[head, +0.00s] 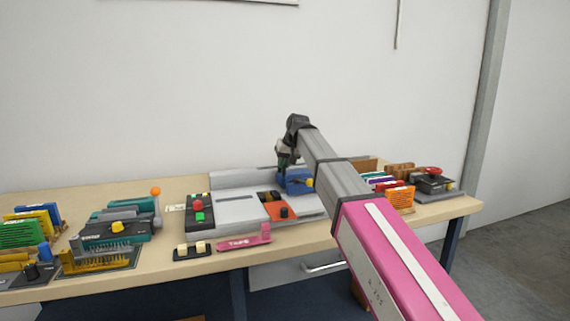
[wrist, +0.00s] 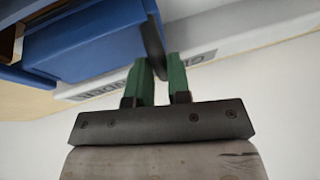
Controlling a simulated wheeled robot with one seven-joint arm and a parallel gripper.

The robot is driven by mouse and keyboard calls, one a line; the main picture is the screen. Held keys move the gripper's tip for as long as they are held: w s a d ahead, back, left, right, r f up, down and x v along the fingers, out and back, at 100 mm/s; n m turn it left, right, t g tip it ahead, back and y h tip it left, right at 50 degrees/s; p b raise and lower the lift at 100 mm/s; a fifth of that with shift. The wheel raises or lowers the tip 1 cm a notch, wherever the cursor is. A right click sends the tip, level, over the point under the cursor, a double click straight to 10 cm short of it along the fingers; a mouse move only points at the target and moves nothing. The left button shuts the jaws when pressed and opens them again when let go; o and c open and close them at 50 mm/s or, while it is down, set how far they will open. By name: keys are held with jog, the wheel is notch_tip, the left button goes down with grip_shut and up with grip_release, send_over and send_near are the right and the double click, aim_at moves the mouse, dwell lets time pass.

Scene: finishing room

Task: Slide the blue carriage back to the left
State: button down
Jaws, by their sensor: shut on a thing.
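The blue carriage (head: 297,180) is at the right part of the grey machine bed (head: 237,211) on the bench. My gripper (head: 288,165) reaches down to it from behind and above, with my arm partly in front of it. In the wrist view the blue carriage (wrist: 90,45) fills the upper left. The two green fingers of my gripper (wrist: 160,70) are close together there, shut on a thin dark part at the carriage's side.
A control box with red and green buttons (head: 199,208) stands left of the bed. An orange block (head: 279,211) with a dark knob sits in front of the carriage. A pink labelled piece (head: 244,239) lies at the bench front. Boards (head: 400,197) and a red-topped box (head: 433,180) stand right.

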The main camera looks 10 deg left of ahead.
jog(key=s+a, duration=0.7)
jog(key=a, duration=0.4)
jog(key=s+a, duration=0.7)
jog(key=a, duration=0.5)
jog(key=shift+s, duration=0.1)
jog(key=c, duration=1.1)
grip_release()
jog(key=shift+a, duration=0.15)
jog(key=shift+r, duration=0.1)
jog(key=v, duration=1)
jog(key=shift+d+r, duration=0.25)
jog(key=shift+r, duration=0.05)
jog(key=shift+s, duration=0.1)
